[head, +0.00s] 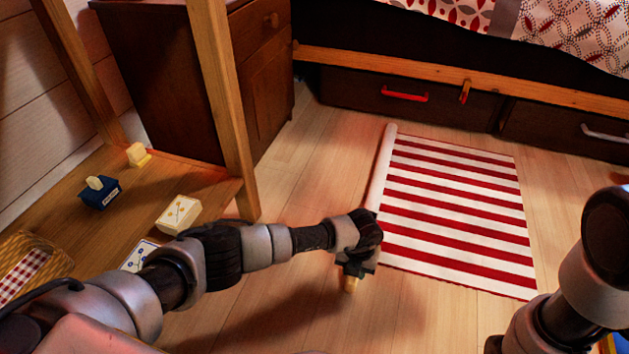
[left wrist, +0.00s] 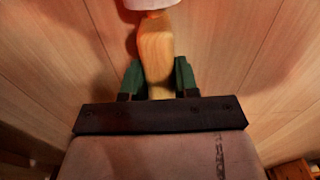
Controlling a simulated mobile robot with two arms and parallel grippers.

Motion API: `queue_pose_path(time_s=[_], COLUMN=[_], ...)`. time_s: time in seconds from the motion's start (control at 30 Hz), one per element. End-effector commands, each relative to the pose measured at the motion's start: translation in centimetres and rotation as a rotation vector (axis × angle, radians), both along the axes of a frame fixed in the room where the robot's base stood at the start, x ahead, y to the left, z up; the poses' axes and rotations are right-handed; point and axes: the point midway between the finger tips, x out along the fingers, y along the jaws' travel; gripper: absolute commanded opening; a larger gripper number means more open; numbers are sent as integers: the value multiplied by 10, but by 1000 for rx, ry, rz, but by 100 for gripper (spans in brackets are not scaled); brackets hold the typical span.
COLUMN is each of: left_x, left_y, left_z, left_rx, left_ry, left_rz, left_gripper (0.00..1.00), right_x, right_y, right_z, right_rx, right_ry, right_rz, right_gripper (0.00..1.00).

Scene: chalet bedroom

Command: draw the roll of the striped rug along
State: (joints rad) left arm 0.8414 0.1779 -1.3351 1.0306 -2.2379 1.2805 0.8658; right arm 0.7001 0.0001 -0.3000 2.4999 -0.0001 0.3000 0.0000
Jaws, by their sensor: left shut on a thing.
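The red-and-white striped rug (head: 455,214) lies flat on the wooden floor. Its pale roll (head: 379,165) runs along the rug's left edge. My left gripper (head: 352,268) is at the near end of the roll, shut on a light wooden handle (head: 350,285). In the left wrist view the handle (left wrist: 155,52) sits between the green fingers of my left gripper (left wrist: 157,78), and the white end of the roll (left wrist: 150,4) shows at the top. My arm hides part of the roll's near end. My right arm comes in at the right, with its gripper out of view.
A bed with dark drawers (head: 410,95) stands beyond the rug. A wooden low shelf (head: 190,180) at the left holds a dark blue box (head: 100,194), a cream box (head: 178,213) and a basket (head: 35,250). Bare floor (head: 310,165) lies left of the roll.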

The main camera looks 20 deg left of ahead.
Motion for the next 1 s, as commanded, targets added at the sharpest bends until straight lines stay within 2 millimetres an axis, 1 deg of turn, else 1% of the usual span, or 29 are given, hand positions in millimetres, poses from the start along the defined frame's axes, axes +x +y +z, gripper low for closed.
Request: queue_pose_path(time_s=[0.37, 0.8, 1.0], left_x=[1, 1, 1], left_y=[-5, -46, -51], left_z=[0, -1, 1], left_rx=[-2, -2, -1], left_ry=[-3, -3, -3], left_rz=[-2, -1, 1], left_gripper=[6, 6, 6], right_x=[0, 0, 0], right_y=[0, 0, 0], right_z=[-2, -16, -16], right_rx=[0, 0, 0], right_ry=[0, 0, 0], right_rz=[0, 0, 0], right_gripper=[43, 43, 43])
